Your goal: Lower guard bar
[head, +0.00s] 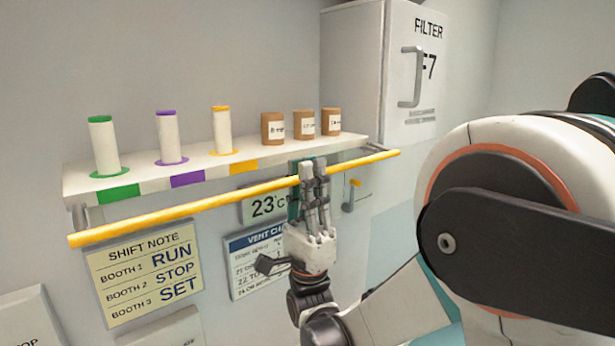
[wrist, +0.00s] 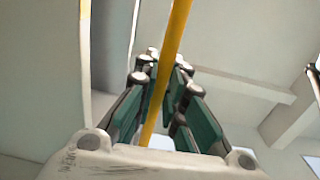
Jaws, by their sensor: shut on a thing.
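The guard bar (head: 180,210) is a long yellow rod across the front of a white shelf, held by a grey bracket at each end. It sits at about the height of the shelf's front edge. My gripper (head: 313,172) is at the bar, right of its middle, with its fingers pointing up and shut on it. In the wrist view the yellow bar (wrist: 176,30) runs between the fingers of my gripper (wrist: 163,75). The fingers hide a short stretch of the bar in the head view.
The shelf (head: 215,172) carries a green, a purple and a yellow-based spool and three brown jars (head: 304,124). Below are a shift note (head: 148,272), a temperature sign (head: 262,207) and a vent card (head: 252,262). A filter cabinet (head: 355,75) stands right.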

